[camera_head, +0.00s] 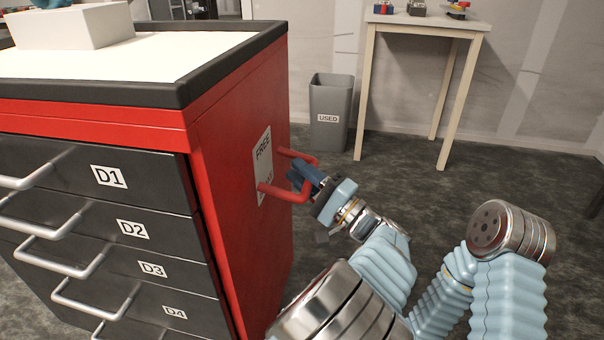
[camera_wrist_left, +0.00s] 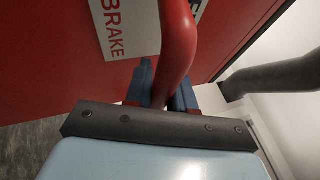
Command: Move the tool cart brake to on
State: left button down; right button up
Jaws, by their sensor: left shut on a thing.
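The tool cart (camera_head: 240,155) is red with black drawers and stands at the left. Its side carries a red U-shaped brake handle (camera_head: 285,193) in front of a white label plate (camera_head: 263,150). "FREE" reads at the plate's upper part in the head view; the lower lettering is partly hidden by the handle. My left gripper (camera_head: 303,174) is shut on the handle's outer bar. In the left wrist view the red bar (camera_wrist_left: 177,45) runs between the blue fingers (camera_wrist_left: 162,88), and the label plate (camera_wrist_left: 122,28) reads "BRAKE". My right gripper is not in view.
A grey bin marked "USED" (camera_head: 328,118) stands behind the cart, beside a light wooden table (camera_head: 428,25) with small items on it. The cart's drawer handles (camera_head: 60,222) stick out at the front left. Open dark floor lies right of the cart.

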pick_arm(q)
jog(key=shift+a+f+m+t+y, duration=0.15)
jog(key=shift+f+m+t+y, duration=0.15)
jog(key=shift+f+t, duration=0.35)
jog(key=shift+f+g, duration=0.15)
jog(key=shift+g, duration=0.1)
jog(key=c, duration=1.1)
grip_release()
jog(key=shift+o, duration=0.2)
